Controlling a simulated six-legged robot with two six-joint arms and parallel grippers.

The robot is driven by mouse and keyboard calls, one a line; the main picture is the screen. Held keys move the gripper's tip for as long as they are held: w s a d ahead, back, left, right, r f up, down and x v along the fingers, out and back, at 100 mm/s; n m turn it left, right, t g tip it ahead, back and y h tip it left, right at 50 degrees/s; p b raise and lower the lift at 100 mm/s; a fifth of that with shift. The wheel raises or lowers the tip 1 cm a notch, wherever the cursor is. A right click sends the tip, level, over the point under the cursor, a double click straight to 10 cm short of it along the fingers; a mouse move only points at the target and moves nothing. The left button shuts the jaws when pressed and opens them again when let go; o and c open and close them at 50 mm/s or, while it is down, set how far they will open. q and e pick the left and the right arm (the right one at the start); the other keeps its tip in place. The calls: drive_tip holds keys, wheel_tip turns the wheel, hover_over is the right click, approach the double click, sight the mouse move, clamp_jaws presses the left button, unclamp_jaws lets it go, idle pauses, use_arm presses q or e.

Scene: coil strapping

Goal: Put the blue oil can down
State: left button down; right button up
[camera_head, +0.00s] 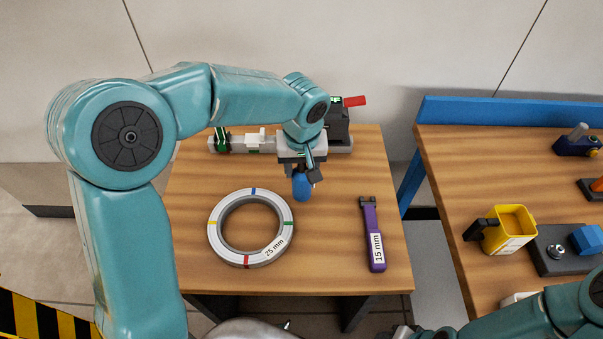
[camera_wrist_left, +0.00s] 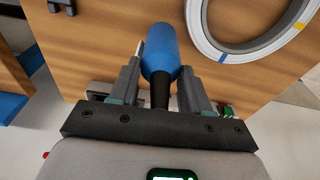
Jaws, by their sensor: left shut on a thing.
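The blue oil can (camera_head: 302,187) hangs below my left gripper (camera_head: 303,173), over the back middle of the wooden table (camera_head: 330,260). In the left wrist view the blue oil can (camera_wrist_left: 160,50) shows its rounded blue body and a dark narrow part between the two fingers of my left gripper (camera_wrist_left: 158,82). The left gripper is shut on it. I cannot tell whether the can touches the table. My right gripper is not clearly in view; only part of my right arm shows at the lower right of the head view.
A white coil (camera_head: 218,247) marked 25 mm lies at the front left of the can. A purple 15 mm tool (camera_head: 371,238) lies to the right. A machine (camera_head: 338,125) stands behind. A second bench (camera_head: 450,200) holds a yellow container (camera_head: 510,228). Table between coil and purple tool is clear.

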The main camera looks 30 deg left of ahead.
sight(302, 175)
use_arm(q)
wheel_tip(302, 175, down, 3)
drive_tip(key=shift+w+f, duration=0.1)
drive_tip(key=shift+w, duration=0.05)
drive_tip(key=shift+f, duration=0.15)
drive_tip(key=c, duration=0.5)
unclamp_jaws()
